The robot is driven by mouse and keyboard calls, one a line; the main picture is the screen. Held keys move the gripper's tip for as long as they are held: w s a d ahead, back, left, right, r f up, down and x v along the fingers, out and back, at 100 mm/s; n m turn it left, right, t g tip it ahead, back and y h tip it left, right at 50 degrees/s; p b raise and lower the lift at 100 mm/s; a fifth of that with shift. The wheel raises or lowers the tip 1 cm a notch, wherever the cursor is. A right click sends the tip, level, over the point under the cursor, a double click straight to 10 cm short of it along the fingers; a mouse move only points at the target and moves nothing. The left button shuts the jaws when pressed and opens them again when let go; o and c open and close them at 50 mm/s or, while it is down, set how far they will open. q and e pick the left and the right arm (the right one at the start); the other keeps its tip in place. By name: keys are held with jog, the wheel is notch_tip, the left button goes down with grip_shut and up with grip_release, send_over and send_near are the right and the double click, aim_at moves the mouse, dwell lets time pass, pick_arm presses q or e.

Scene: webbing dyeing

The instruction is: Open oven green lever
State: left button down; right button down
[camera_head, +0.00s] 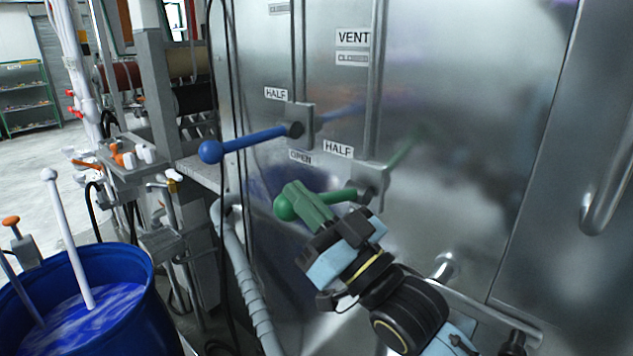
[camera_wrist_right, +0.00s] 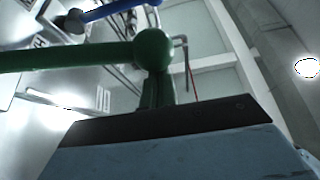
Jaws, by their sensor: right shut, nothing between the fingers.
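The green lever (camera_head: 343,195) sticks out to the left from a metal block on the steel oven front. It lies near horizontal, with its ball end (camera_head: 284,208) slightly lower than its pivot. My right gripper (camera_head: 299,193) is shut, with green fingers crossing in front of the lever beside the ball. Nothing shows between the fingers, and I cannot tell whether they touch the lever. In the right wrist view, the green ball (camera_wrist_right: 152,50) is just beyond the fingers, its rod running left. My left gripper is out of view.
A blue lever (camera_head: 250,141) sits above and left of the green one. Labels reading HALF (camera_head: 338,149), OPEN (camera_head: 300,157) and VENT (camera_head: 353,37) are on the oven. A blue barrel (camera_head: 130,275) of blue liquid stands at lower left. A pipe handle (camera_head: 607,200) is at right.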

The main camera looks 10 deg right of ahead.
jog(key=f+n+g+y, duration=0.1)
jog(key=f+n, duration=0.1)
jog(key=f+n+g+y+b, duration=0.1)
jog(key=f+n, duration=0.1)
jog(key=s+a+f+n+g+b, duration=0.1)
jog(key=n, duration=0.1)
jog(key=shift+f+y, duration=0.4)
jog(key=shift+w+f, duration=0.1)
jog(key=shift+f, duration=0.05)
jog(key=r+p, duration=0.1)
jog(key=r, duration=0.1)
jog(key=s+r+p, duration=0.1)
jog(key=r+p, duration=0.1)
jog(key=shift+a+r+p, duration=0.15)
jog(key=shift+a+p, duration=0.05)
jog(key=shift+p, duration=0.1)
jog(key=b+v, duration=0.2)
jog(key=v, duration=0.8)
jog(key=shift+s+r, duration=0.15)
jog(key=shift+s, duration=0.15)
jog(key=shift+a, duration=0.1)
